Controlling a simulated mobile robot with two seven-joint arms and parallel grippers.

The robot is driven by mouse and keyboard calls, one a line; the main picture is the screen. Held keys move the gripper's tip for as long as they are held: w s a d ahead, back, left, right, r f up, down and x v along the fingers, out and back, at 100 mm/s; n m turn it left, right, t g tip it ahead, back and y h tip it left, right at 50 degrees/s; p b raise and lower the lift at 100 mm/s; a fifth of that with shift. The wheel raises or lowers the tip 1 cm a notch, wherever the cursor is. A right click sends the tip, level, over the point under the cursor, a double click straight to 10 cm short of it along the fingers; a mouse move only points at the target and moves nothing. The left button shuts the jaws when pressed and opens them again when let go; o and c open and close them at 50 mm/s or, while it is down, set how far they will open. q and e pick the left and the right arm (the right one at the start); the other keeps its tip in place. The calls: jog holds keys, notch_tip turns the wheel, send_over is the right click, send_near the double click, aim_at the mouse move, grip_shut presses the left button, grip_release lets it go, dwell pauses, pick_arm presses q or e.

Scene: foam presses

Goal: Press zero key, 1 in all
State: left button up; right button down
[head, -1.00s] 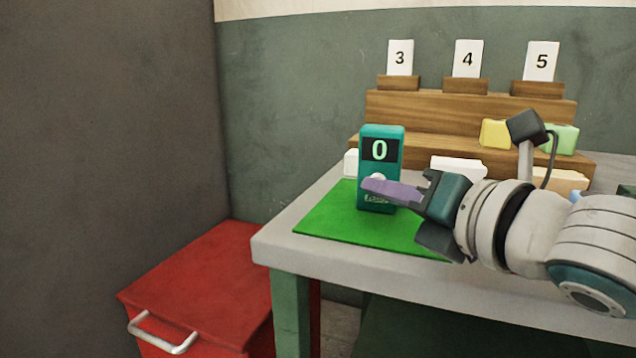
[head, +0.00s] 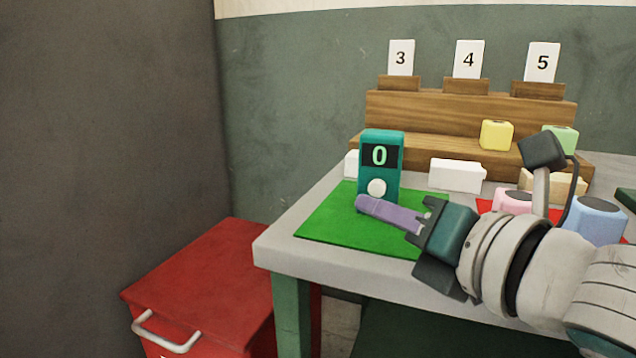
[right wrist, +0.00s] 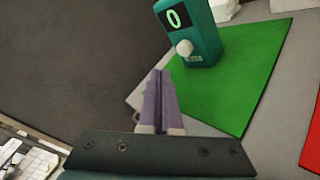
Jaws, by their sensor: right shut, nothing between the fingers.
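A teal counter device (head: 394,180) stands upright on a green mat (head: 325,222), its display (head: 380,155) reading 0. A round white key (head: 376,188) sits on its front below the display. The device also shows in the right wrist view (right wrist: 203,45), with its white key (right wrist: 184,47) uncovered. My right gripper (head: 362,204) is shut and empty, its purple fingers together. The fingertips are in front of and below the key, apart from it; in the right wrist view the fingers (right wrist: 158,75) point toward the device's lower front. My left gripper is not in view.
Wooden steps behind hold cards 3, 4 and 5 (head: 541,62), plus yellow (head: 496,135) and green (head: 562,139) blocks. White (head: 457,176), pink (head: 513,200) and blue (head: 597,218) objects stand on the table's right. A red cabinet (head: 205,280) stands left of the table.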

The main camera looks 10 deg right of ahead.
jog(key=shift+s+a, duration=0.35)
jog(key=shift+s, duration=0.3)
jog(key=shift+s+a, duration=0.35)
jog(key=shift+s, duration=0.25)
jog(key=shift+d+r+p, duration=0.1)
jog(key=shift+r+p, duration=0.15)
jog(key=shift+p, duration=0.35)
jog(key=s+d+r+m+g+h+p, duration=0.25)
jog(key=s+r+m+g+p, duration=0.45)
jog(key=s+m+p, duration=0.65)
jog(key=s+d+r+m+g+h+p, duration=0.25)
jog(key=s+r+m+g+p, duration=0.25)
jog(key=s+r+m+p, duration=0.8)
notch_tip(320, 180, up, 30)
jog(key=w+m+p, duration=0.3)
jog(key=p, duration=3.3)
jog(key=shift+y, duration=0.3)
